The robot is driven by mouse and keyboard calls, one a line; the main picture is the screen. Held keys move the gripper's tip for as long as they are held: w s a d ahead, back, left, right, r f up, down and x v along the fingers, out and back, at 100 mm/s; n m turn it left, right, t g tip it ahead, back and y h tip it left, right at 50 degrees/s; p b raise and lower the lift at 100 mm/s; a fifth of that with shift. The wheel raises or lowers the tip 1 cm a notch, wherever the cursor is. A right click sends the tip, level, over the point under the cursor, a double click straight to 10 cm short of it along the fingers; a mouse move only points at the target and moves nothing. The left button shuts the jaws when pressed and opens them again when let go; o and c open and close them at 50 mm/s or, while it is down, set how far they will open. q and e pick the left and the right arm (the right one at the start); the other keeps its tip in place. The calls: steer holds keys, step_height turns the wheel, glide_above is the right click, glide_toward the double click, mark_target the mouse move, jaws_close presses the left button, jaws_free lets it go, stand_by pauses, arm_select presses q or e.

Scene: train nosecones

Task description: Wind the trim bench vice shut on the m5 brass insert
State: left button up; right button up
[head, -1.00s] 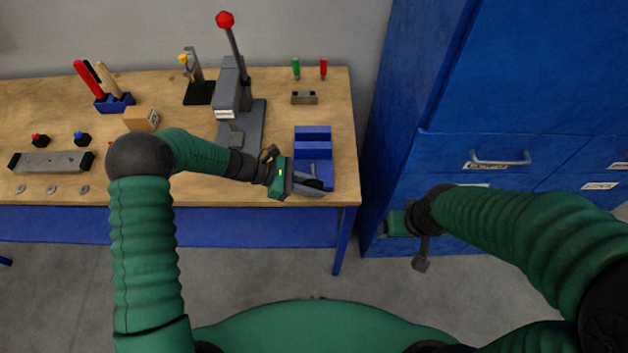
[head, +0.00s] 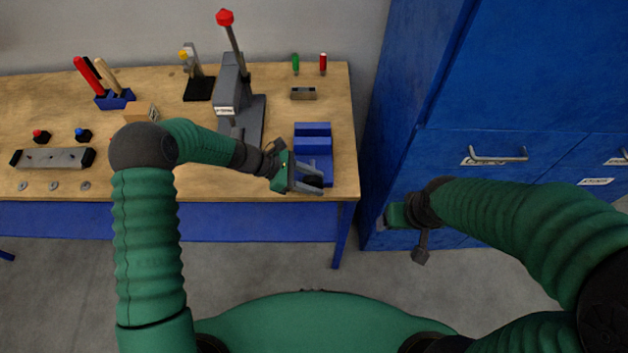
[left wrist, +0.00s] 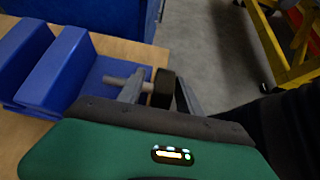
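The blue trim bench vice (head: 313,146) stands at the bench's right front corner; its two blue jaws show apart in the left wrist view (left wrist: 62,65). A grey screw (left wrist: 115,81) runs from it to a dark knob (left wrist: 163,88). My left gripper (head: 314,181) is at the vice's front end. Its fingers are spread on either side of the knob, with a gap on the left side in the wrist view. I cannot make out the brass insert. My right gripper (head: 388,217) is by the blue cabinet, away from the bench; its fingers are too small to read.
An arbor press (head: 232,95) with a red-tipped lever stands left of the vice. A blue cabinet (head: 470,90) stands to the right. Bare floor lies before the bench.

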arm_select(q)
steer(key=b+v, duration=0.2)
steer(key=v, duration=1.5)
steer(key=shift+f, duration=0.1)
